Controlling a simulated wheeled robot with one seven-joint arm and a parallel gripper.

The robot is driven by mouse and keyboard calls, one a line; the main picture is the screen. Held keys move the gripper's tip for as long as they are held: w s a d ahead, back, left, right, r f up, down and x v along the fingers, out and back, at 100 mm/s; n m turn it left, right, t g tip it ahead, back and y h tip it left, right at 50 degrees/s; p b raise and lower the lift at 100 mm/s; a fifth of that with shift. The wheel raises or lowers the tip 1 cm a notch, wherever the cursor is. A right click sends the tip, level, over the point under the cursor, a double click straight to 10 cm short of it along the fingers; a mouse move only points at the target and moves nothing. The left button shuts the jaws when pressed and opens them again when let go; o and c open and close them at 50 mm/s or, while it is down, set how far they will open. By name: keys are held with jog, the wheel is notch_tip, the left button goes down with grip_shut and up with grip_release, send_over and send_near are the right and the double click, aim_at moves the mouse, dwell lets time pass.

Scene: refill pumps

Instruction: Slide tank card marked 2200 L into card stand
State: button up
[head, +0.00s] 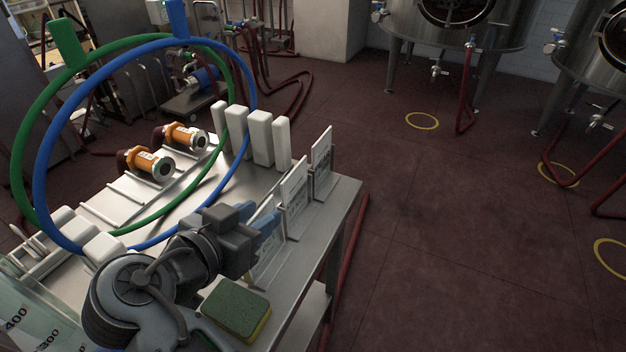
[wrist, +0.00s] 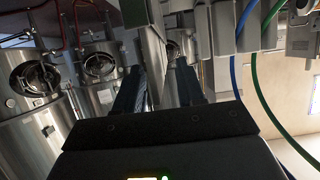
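Three white cards with small print stand in a row along the table's right edge in the head view: a far card (head: 322,150), a middle card (head: 295,186) and a near card (head: 268,266). The far and middle cards sit upright in low metal stands. The near card is partly hidden by my gripper. The print is too small to tell which is marked 2200 L. My gripper (head: 266,229) is beside the near and middle cards, its blue-grey fingers apart. In the wrist view the fingers (wrist: 158,90) are spread, with no card clearly seen between them.
Green (head: 22,150) and blue (head: 40,165) hoops rise over the table. White blocks (head: 262,138) stand behind the cards. Orange fittings (head: 185,136) lie farther back. A green sponge (head: 236,308) lies at the front.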

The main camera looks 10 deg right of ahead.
notch_tip(320, 180, up, 3)
jog(key=shift+r, duration=0.15)
jog(key=s+d+r, duration=0.1)
jog(key=d+r, duration=0.2)
jog(key=d, duration=0.2)
jog(key=s+d+r+b, duration=0.1)
jog(key=s+d+r, duration=0.1)
jog(key=d, duration=0.4)
jog(key=shift+d+r, duration=0.15)
jog(key=shift+r, duration=0.7)
jog(key=s+d+f+n+t+y, duration=0.1)
jog(key=s+d+f+n+y, duration=0.1)
jog(key=s+d+f+n, duration=0.3)
jog(key=s+d+f+n+t+y, duration=0.1)
jog(key=s+f+n+y, duration=0.1)
jog(key=f, duration=0.5)
jog(key=s+d+f+n+t+y, duration=0.1)
jog(key=s+d+f+n+y, duration=0.1)
jog(key=s+d+f+n, duration=0.3)
jog(key=s+r+m+y, duration=0.1)
jog(key=s+r+m, duration=0.1)
jog(key=s, duration=0.9)
jog(key=s+r+m+t+y, duration=0.1)
jog(key=s+m, duration=0.1)
jog(key=s, duration=0.9)
jog(key=shift+s+d+r, duration=0.15)
jog(key=shift+d+r, duration=0.15)
jog(key=shift+r, duration=0.05)
